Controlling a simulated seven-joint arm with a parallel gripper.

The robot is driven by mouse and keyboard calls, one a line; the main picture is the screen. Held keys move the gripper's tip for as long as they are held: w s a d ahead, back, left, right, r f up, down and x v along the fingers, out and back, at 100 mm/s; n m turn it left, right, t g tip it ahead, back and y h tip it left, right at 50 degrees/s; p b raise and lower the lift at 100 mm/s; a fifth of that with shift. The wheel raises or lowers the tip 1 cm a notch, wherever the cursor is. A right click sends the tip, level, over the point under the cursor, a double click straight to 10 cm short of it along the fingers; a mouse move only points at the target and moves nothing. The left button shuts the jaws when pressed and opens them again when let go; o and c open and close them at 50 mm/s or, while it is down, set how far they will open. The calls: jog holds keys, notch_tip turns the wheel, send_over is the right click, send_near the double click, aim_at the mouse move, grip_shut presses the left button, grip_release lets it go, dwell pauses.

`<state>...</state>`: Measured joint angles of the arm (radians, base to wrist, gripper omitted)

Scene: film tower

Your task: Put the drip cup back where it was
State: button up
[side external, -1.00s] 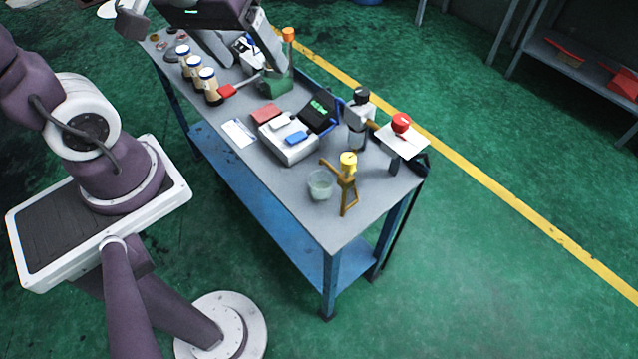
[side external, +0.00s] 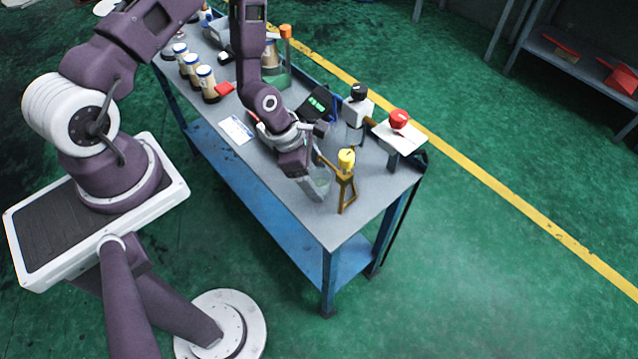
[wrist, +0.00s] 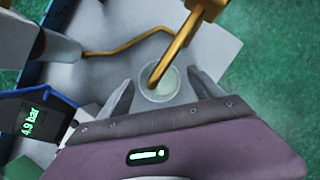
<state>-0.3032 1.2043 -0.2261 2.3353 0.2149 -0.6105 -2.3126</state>
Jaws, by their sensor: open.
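The drip cup is a small translucent cup (side external: 322,178) on the bench top, partly hidden by my gripper (side external: 314,187) in the side view. In the wrist view the cup (wrist: 163,90) sits between the two spread fingers of my gripper (wrist: 160,78), with a visible gap on the left. The fingers are open and not closed on it. A brass stand with a yellow knob (side external: 346,160) is just right of the cup. In the wrist view its brass spout (wrist: 178,50) crosses over the cup.
A valve with a red knob (side external: 399,119) and one with a black knob (side external: 357,93) stand behind. A gauge box with a green display (side external: 316,104) is behind my gripper. Several blue-capped jars (side external: 207,83) stand at the far left. The bench's near right corner is clear.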

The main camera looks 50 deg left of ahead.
jog(key=shift+x, duration=0.9)
jog(key=shift+r, duration=0.1)
jog(key=c, duration=1.5)
